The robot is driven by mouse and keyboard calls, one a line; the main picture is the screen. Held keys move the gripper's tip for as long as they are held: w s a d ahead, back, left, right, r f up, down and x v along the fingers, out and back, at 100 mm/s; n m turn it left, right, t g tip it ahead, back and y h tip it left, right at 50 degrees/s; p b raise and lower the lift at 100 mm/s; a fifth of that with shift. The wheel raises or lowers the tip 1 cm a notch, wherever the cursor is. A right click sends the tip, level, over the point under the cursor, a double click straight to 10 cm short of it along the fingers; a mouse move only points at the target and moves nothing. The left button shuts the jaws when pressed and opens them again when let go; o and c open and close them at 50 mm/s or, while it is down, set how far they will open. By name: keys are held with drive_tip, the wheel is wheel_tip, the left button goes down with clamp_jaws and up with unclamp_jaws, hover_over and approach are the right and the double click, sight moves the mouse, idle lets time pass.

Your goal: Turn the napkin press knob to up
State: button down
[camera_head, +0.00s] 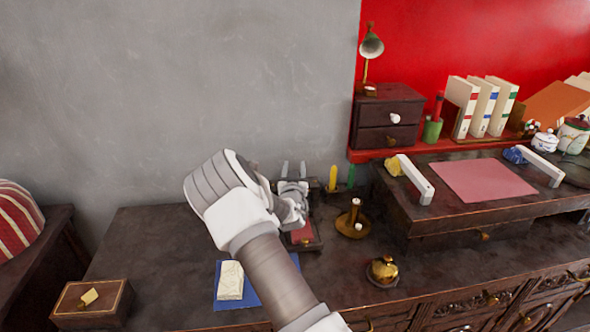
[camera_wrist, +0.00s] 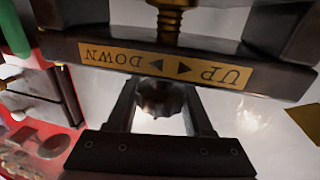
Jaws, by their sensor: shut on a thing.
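The napkin press (camera_head: 302,235) stands on the dark cabinet top against the wall, mostly hidden behind my arm in the head view. In the wrist view its dark crossbar (camera_wrist: 100,52) carries a brass label (camera_wrist: 165,64) reading UP and DOWN with arrows, upside down, and a brass screw (camera_wrist: 170,20). The dark scalloped knob (camera_wrist: 160,98) is between the two fingers of my gripper (camera_wrist: 160,88). My gripper is shut on the knob; it also shows at the press in the head view (camera_head: 292,203). The knob's turned position cannot be told.
A candlestick (camera_head: 354,222) and a brass bell (camera_head: 383,271) stand right of the press. A blue mat (camera_head: 258,293) with a pale stack (camera_head: 230,281) lies in front. A wooden box (camera_head: 92,303) sits at front left. A raised desk (camera_head: 440,209) bounds the right.

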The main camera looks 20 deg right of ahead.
idle(0.4)
drive_tip(key=shift+c, duration=1.5)
unclamp_jaws()
drive_tip(key=p+v, duration=0.1)
drive_tip(key=v, duration=1.6)
drive_tip(key=shift+s+p, duration=0.25)
drive_tip(key=shift+p, duration=0.1)
